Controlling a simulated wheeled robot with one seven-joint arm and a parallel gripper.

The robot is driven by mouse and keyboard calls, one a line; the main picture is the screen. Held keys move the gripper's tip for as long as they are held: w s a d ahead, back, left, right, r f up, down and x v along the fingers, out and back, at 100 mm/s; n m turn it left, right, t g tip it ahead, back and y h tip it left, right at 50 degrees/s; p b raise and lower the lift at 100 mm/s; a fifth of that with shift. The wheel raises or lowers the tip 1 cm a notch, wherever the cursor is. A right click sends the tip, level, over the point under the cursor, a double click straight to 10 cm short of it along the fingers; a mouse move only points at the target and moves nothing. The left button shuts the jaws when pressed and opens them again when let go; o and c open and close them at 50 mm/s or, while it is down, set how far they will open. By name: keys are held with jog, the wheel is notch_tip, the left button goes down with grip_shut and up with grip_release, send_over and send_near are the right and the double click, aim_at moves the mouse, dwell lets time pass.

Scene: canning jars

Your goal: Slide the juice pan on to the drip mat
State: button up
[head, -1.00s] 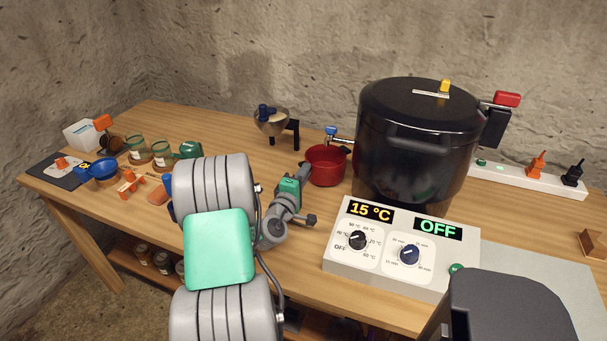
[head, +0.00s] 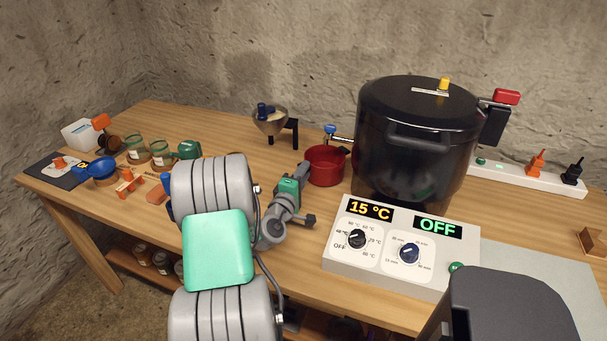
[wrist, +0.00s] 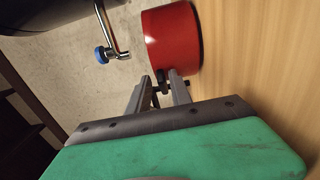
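The red juice pan (head: 325,166) stands on the wooden table just left of the big dark pot. In the wrist view the red pan (wrist: 173,38) is right in front of my fingers. My gripper (wrist: 160,82) reaches to the pan's near side, and a small dark part, perhaps the pan's handle, shows between the fingertips. I cannot tell whether the fingers press on it. In the head view my gripper (head: 304,172) is small and touches or nearly touches the pan's left side. I cannot make out a drip mat near the pan.
The dark pot (head: 415,140) has a tap with a blue knob (head: 330,130) near the pan. A control box (head: 400,250) stands in front of the pot. A strainer on a stand (head: 270,122) is behind left. Jars (head: 136,150) and a blue funnel (head: 98,170) stand far left.

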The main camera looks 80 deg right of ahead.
jog(key=shift+o, duration=0.9)
jog(key=shift+f, duration=0.2)
jog(key=shift+a, duration=0.25)
jog(key=a, duration=0.2)
jog(key=a+b, duration=0.1)
jog(key=a, duration=0.4)
jog(key=shift+w+a+r+b, duration=0.1)
jog(key=shift+w+a+b, duration=0.1)
jog(key=shift+w+b, duration=0.2)
